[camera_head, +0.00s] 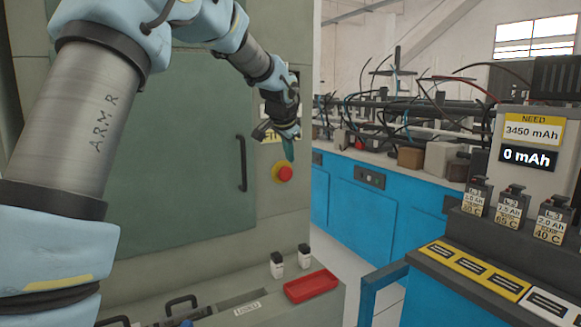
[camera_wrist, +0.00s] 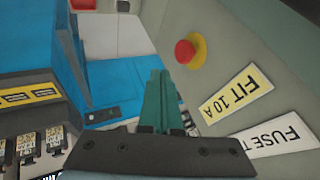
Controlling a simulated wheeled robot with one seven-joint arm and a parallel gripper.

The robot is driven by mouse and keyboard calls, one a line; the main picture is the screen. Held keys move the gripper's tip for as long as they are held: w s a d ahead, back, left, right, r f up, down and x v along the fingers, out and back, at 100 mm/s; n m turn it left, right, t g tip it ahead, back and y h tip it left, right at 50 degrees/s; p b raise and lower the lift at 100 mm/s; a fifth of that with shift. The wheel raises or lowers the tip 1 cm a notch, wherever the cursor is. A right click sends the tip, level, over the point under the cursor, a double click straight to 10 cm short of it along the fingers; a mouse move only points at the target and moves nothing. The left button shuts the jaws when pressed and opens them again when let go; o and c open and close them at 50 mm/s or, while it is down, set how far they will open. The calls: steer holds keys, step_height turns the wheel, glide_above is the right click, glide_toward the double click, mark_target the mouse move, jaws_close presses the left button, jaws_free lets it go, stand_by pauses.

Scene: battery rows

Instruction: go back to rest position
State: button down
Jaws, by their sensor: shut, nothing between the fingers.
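My gripper (camera_head: 286,148) is in the upper middle of the head view, in front of the grey-green cabinet (camera_head: 172,130), just above a red button on a yellow base (camera_head: 284,173). Its teal fingers are together and empty. In the wrist view the gripper (camera_wrist: 158,88) points into open space, with the red button (camera_wrist: 188,52) to the right of its tips, apart from it. My arm reaches across the top left of the head view. A label reading "FIT 10 A" (camera_wrist: 238,93) and a label starting "FUSE" (camera_wrist: 275,138) are on the panel beside the gripper.
A red tray (camera_head: 312,287) and two small white, dark-topped items (camera_head: 278,265) sit on the low ledge. Battery packs (camera_head: 551,219) stand on the right bench below a display reading "0 mAh" (camera_head: 526,158). A blue bench (camera_head: 375,205) with cables stands behind.

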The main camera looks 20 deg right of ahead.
steer(key=shift+s+a+r, duration=0.1)
steer(key=shift+s+r, duration=0.05)
steer(key=shift+r, duration=0.05)
stand_by(0.4)
steer(key=s+a+f+n+g+y, duration=0.1)
steer(key=s+a+f+n, duration=0.15)
steer(key=a, duration=0.55)
steer(key=s+a+f+n+y, duration=0.15)
steer(key=a+f, duration=0.25)
steer(key=a, duration=0.4)
steer(key=s+a+f+n+g+y, duration=0.1)
steer(key=a+f+n, duration=0.2)
steer(key=a, duration=0.5)
steer(key=s+a+f+n+g, duration=0.1)
steer(key=s+a+f+n, duration=0.2)
steer(key=s+a, duration=0.5)
steer(key=s+a+f+n+g, duration=0.1)
steer(key=s+a+f+n, duration=0.3)
steer(key=s+a, duration=0.4)
steer(key=shift+s+a+f+n+g, duration=0.3)
steer(key=shift+s+a+f, duration=0.05)
steer(key=shift+s+f, duration=0.2)
steer(key=shift+y, duration=0.25)
